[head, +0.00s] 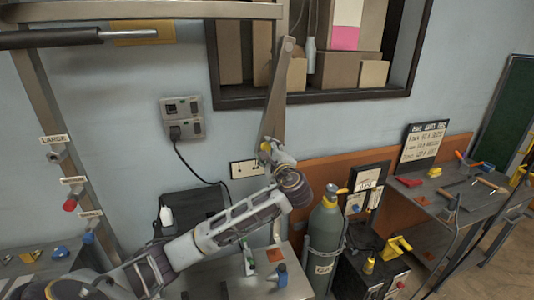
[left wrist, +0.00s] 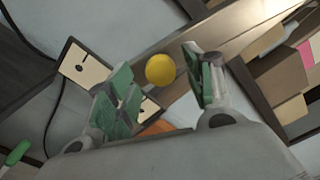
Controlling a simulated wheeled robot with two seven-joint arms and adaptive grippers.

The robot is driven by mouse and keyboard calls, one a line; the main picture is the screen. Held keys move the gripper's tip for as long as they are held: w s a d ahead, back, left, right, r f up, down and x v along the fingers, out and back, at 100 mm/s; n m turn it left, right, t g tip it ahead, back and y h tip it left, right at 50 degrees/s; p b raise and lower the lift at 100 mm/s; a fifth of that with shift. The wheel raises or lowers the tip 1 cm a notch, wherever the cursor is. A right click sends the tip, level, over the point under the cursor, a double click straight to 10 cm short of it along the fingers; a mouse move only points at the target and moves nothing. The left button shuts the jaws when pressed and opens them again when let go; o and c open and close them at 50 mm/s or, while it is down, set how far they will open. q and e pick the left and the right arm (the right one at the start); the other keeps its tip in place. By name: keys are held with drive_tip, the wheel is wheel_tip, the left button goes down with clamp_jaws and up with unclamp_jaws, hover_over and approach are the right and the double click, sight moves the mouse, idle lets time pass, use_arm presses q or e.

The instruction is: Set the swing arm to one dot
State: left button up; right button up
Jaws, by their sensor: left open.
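The swing arm (head: 278,95) is a flat grey metal bar on the trike frame. It hangs from a pivot at its top and leans slightly, its lower end to the left. A round yellow knob (left wrist: 160,69) is at its lower end; it also shows in the head view (head: 265,147). My left gripper (left wrist: 160,88) is open, its green-padded fingers on either side of the knob, with gaps visible. A pale plate with dark dots (head: 246,168) is behind the lower end; it also shows in the left wrist view (left wrist: 87,65), partly hidden by a finger. My right gripper is out of view.
A grey post (head: 48,110) at left carries labelled pegs, one marked LARGE. A grey-green gas cylinder (head: 325,235) stands right of my left arm. A workbench (head: 440,195) with tools is further right. A wall socket (head: 183,118) with a cable is behind.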

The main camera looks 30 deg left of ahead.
use_arm(q)
drive_tip(key=shift+w+a, duration=0.45)
drive_tip(key=shift+a, duration=0.05)
drive_tip(key=shift+w+a, duration=0.1)
drive_tip(key=shift+a, duration=0.05)
drive_tip(key=c, duration=0.8)
clamp_jaws()
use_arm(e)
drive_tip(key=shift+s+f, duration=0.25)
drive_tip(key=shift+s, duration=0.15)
